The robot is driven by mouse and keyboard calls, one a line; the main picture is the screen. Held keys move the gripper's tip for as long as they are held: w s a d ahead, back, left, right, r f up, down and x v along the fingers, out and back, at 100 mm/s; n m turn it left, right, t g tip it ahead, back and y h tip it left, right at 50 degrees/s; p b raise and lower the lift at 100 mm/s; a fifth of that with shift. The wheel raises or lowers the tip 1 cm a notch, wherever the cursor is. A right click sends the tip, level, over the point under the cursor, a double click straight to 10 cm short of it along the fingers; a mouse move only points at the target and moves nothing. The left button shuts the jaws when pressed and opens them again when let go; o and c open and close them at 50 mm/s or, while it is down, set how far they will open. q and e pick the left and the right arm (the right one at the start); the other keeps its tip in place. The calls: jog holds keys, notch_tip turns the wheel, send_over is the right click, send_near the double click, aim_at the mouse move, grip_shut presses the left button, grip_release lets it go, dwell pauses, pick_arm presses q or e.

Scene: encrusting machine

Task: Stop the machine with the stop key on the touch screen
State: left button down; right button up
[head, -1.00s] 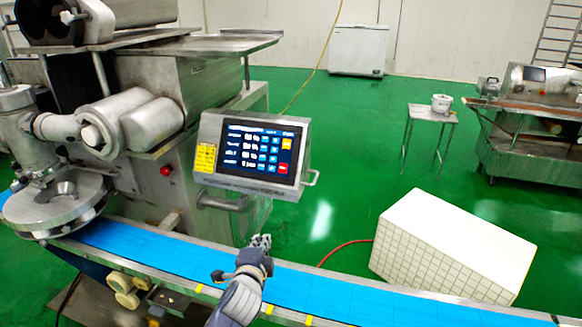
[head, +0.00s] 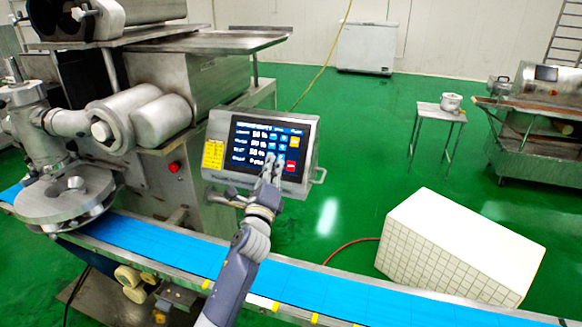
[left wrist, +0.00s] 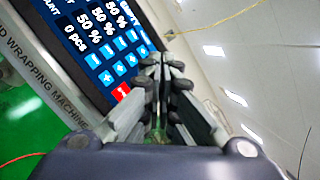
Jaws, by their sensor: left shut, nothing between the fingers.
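The touch screen (head: 250,150) is lit, with rows of figures and blue keys, in a grey metal housing on the machine. A red key (head: 291,166), which I take for the stop key, is at its lower right. It also shows in the left wrist view (left wrist: 121,93), close beside the fingers and partly hidden. My left gripper (head: 272,165) is shut and empty. Its fingertips are in front of the lower part of the screen, just left of the red key in the head view. I cannot tell whether they touch the glass. My right gripper is not in view.
A blue conveyor belt (head: 325,292) runs below the screen, under my left arm. A red knob (head: 174,167) is on the machine body (head: 160,200) left of the screen. A yellow label (head: 213,155) is on the housing. A white tiled block (head: 460,240) stands at the right.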

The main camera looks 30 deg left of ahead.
aim_at(291, 166)
pick_arm(q)
jog(key=w+a+f+b, duration=0.1)
jog(key=w+f+b, duration=0.3)
jog(key=w+b, duration=0.3)
jog(key=shift+w+a+f, duration=0.15)
jog(key=shift+a+f, duration=0.1)
jog(key=shift+a, duration=0.1)
jog(key=shift+f, duration=0.1)
dwell(1.2)
jog(key=shift+w+a+f+b, duration=0.1)
jog(key=shift+w+f+b, duration=0.05)
jog(key=shift+w+b, duration=0.25)
jog(key=shift+w+f+b, duration=0.1)
jog(key=shift+w+b, duration=0.05)
jog(key=shift+b, duration=0.25)
dwell(0.4)
jog(key=shift+s+r+p, duration=0.35)
jog(key=shift+s+p, duration=0.25)
jog(key=shift+p, duration=0.1)
